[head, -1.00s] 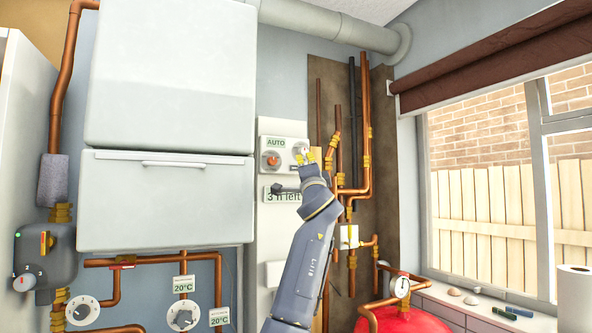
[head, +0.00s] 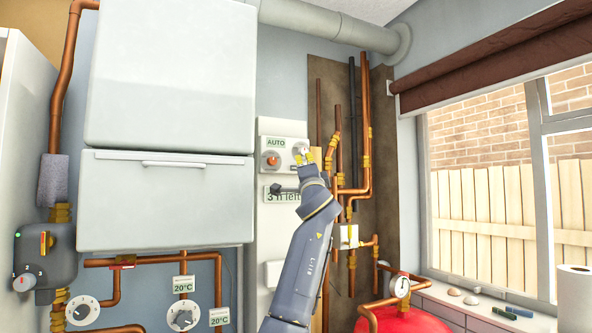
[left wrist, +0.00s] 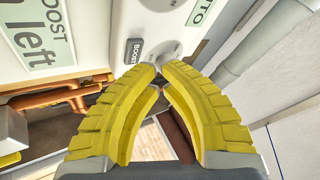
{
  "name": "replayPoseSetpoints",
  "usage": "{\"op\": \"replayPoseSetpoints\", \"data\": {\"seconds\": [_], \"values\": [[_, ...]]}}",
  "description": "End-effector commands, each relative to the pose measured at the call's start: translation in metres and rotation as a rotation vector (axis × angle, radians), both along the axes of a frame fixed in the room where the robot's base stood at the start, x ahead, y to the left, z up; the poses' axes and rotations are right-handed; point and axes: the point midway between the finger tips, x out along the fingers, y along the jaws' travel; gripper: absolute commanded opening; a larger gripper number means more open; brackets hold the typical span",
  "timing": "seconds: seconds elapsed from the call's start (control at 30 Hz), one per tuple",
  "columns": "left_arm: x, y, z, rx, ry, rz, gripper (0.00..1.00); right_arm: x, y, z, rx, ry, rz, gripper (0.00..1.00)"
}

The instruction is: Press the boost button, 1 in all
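The boost button (left wrist: 133,50) is a small dark grey rocker marked BOOST on a white control panel (left wrist: 95,20). In the left wrist view it lies just beyond and slightly left of my fingertips. My left gripper (left wrist: 156,68) has its yellow fingers closed together at the tips, with nothing clearly held. The tips are close to the panel face; I cannot tell whether they touch it. In the head view my left gripper (head: 304,157) is in front of the panel's right part, beside a round dial, and largely hides the button area. My right gripper is not in view.
The panel bears an AUTO label (head: 276,143), an orange indicator (head: 271,160) and a "3 h left" sign (head: 278,194). Copper pipes (head: 365,120) run close to the right of my gripper. A large white cabinet (head: 165,200) stands left. A red vessel (head: 405,320) is below right.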

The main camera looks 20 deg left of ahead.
Motion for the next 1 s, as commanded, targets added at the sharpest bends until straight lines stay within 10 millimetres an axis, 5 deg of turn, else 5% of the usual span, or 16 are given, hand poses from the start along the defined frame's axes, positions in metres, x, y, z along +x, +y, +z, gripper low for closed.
{"op": "replayPoseSetpoints", "data": {"seconds": [1.0], "values": [[0.0058,0.0054,-0.0001,-0.001,0.000,0.001,0.00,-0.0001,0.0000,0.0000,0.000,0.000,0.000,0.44]]}}
